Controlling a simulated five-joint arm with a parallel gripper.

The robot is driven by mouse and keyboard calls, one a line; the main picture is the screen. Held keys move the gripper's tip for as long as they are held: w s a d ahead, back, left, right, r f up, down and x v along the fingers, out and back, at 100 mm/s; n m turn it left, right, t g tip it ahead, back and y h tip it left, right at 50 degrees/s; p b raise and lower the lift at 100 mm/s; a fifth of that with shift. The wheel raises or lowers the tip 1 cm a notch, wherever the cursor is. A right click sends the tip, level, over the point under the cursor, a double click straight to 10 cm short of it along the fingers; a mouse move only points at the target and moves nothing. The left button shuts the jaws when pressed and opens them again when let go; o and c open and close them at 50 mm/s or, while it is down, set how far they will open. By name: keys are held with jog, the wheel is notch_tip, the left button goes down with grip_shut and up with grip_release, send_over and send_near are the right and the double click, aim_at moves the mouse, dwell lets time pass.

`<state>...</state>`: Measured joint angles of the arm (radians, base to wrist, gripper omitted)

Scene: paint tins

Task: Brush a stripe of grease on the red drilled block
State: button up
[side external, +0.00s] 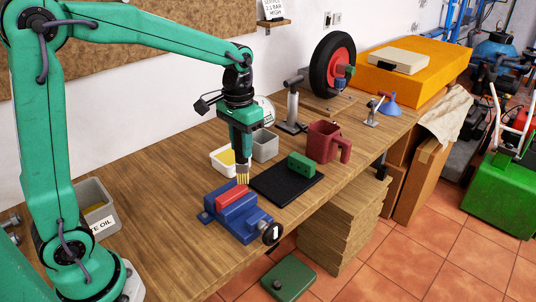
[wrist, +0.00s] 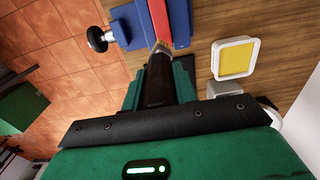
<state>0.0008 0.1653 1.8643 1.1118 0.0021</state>
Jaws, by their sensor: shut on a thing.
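My gripper (side external: 241,152) is shut on a brush and holds it bristles down. The brush (side external: 242,176) has a dark handle and yellowish bristles; it also shows in the wrist view (wrist: 158,78). The red block (side external: 232,196) lies clamped in a blue vise (side external: 238,219). The bristle tip is at the block's far end in the side view. No holes or stripe can be made out on the block. A white tub (wrist: 235,58) holds yellow grease.
A grey container (side external: 264,145) stands behind the brush. A black mat (side external: 285,184) with a green block (side external: 301,165) lies right of the vise, near a red jug (side external: 324,141). The vise handle (side external: 270,233) sticks out at the front. Bare bench lies left of the vise.

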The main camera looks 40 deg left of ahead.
jog(key=s+a+r, duration=0.1)
jog(key=s+r, duration=0.4)
jog(key=s, duration=0.2)
jog(key=shift+s+r, duration=0.25)
jog(key=shift+f, duration=0.1)
notch_tip(320, 180, down, 8)
jog(key=shift+w, duration=4.25)
jog(key=shift+s, duration=4.1)
notch_tip(320, 180, up, 8)
jog(key=shift+s, duration=0.15)
